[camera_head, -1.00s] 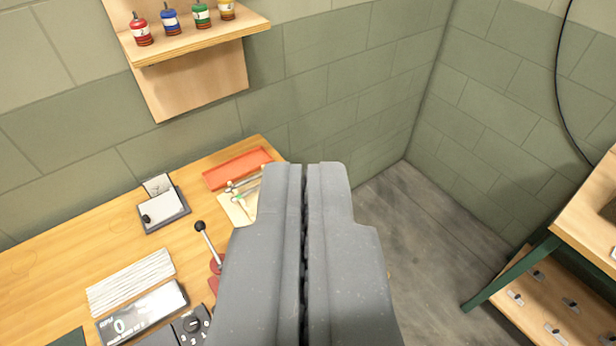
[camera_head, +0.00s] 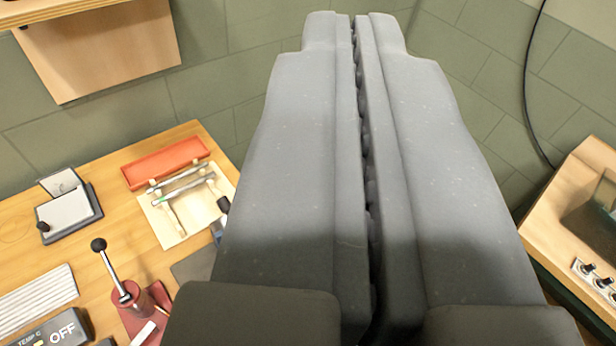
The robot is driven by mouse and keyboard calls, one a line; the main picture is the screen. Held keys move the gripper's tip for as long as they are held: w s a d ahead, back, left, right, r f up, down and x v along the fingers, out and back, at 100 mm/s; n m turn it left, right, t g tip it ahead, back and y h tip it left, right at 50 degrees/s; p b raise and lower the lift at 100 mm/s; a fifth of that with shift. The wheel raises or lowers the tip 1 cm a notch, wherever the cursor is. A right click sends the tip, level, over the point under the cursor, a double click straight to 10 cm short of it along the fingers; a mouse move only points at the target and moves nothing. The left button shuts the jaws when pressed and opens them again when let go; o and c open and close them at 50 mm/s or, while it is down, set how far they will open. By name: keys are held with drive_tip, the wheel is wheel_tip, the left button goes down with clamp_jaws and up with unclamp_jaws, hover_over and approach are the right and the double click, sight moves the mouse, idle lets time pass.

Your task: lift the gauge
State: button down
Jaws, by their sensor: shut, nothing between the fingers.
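My gripper (camera_head: 353,22) fills the middle of the view, with its two grey fingers side by side and only a thin dark seam between them. It holds nothing and points up and away over the right end of the wooden workbench. I cannot make out for certain which thing is the gauge. Slim metal rods (camera_head: 182,187) lie across a light wooden rack (camera_head: 168,230) on the bench, to the left of my gripper and apart from it. My gripper hides part of the bench right of the rack.
An orange-red tray (camera_head: 165,162) lies behind the rack. A black-knobbed lever (camera_head: 110,272) stands on a red base in front. Another bench (camera_head: 560,225) stands at right.

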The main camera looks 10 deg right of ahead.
drive_tip(key=w+d+f+n+t+y+b, duration=0.1)
drive_tip(key=w+d+f+n+y+b, duration=0.15)
drive_tip(key=w+f, duration=0.6)
drive_tip(key=w+d+f+n+t+y+b, duration=0.2)
drive_tip(key=w+f+n+b, duration=0.15)
drive_tip(key=f, duration=0.95)
drive_tip(key=s+a+f+y+b, duration=0.15)
drive_tip(key=f+y, duration=0.25)
drive_tip(key=f, duration=0.4)
drive_tip(key=s+f+n+g+y+b, duration=0.1)
drive_tip(key=s+f+y+b, duration=0.2)
drive_tip(key=f, duration=0.5)
drive_tip(key=s+a+f+y+b, duration=0.1)
drive_tip(key=s+f+y, duration=0.1)
drive_tip(key=f+y, duration=0.45)
drive_tip(key=w+a+r+h+b, duration=0.2)
drive_tip(key=w+a+r, duration=0.3)
drive_tip(key=w+a, duration=0.2)
drive_tip(key=w, duration=0.2)
drive_tip(key=shift+w+a, duration=0.25)
drive_tip(key=shift+w, duration=0.05)
